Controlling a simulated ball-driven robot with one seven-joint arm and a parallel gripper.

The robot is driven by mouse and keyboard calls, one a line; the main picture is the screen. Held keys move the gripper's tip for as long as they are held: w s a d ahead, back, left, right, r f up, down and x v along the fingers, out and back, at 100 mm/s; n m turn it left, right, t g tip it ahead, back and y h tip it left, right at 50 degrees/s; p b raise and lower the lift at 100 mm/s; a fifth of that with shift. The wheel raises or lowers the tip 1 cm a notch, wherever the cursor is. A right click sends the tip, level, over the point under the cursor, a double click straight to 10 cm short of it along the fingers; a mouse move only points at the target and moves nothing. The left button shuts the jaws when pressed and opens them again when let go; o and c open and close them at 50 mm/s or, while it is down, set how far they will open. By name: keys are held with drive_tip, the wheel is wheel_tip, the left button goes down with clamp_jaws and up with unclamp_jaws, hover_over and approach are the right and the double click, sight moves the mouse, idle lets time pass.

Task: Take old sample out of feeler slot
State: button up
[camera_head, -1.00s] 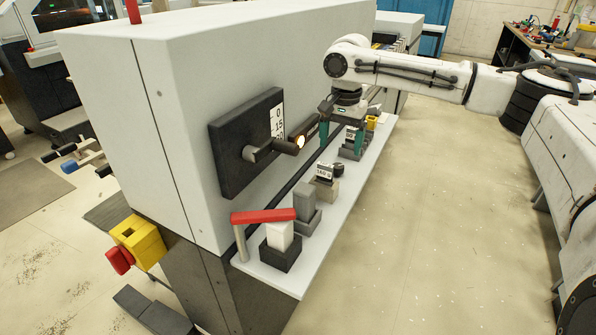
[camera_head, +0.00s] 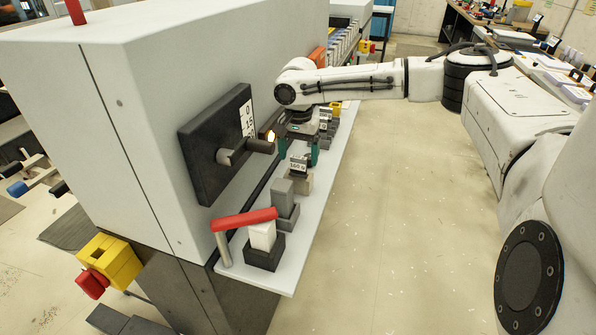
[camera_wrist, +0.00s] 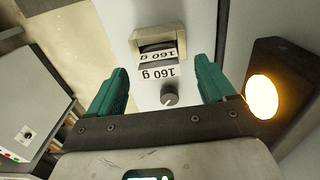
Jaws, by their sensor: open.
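A small sample labelled "160 g" (camera_head: 299,165) stands in a beige-grey slot block (camera_head: 302,185) on the light shelf. In the wrist view, the slot block (camera_wrist: 158,36) lies beyond my fingertips, with upside-down "160 g" labels (camera_wrist: 157,73) at its near side. My gripper (camera_head: 298,150) is just above and behind the sample in the head view. I cannot tell the exact height gap.
A small round knob (camera_wrist: 170,98) is near the labels. A glowing lamp (camera_wrist: 262,97) is close to my right finger. A black panel with a lever (camera_head: 216,145) juts from the machine wall. Grey blocks and a red lever (camera_head: 245,219) are nearer. Open floor lies right of the shelf.

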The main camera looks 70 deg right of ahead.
sight(298, 173)
drive_tip(key=shift+f, duration=1.5)
drive_tip(key=c, duration=1.1)
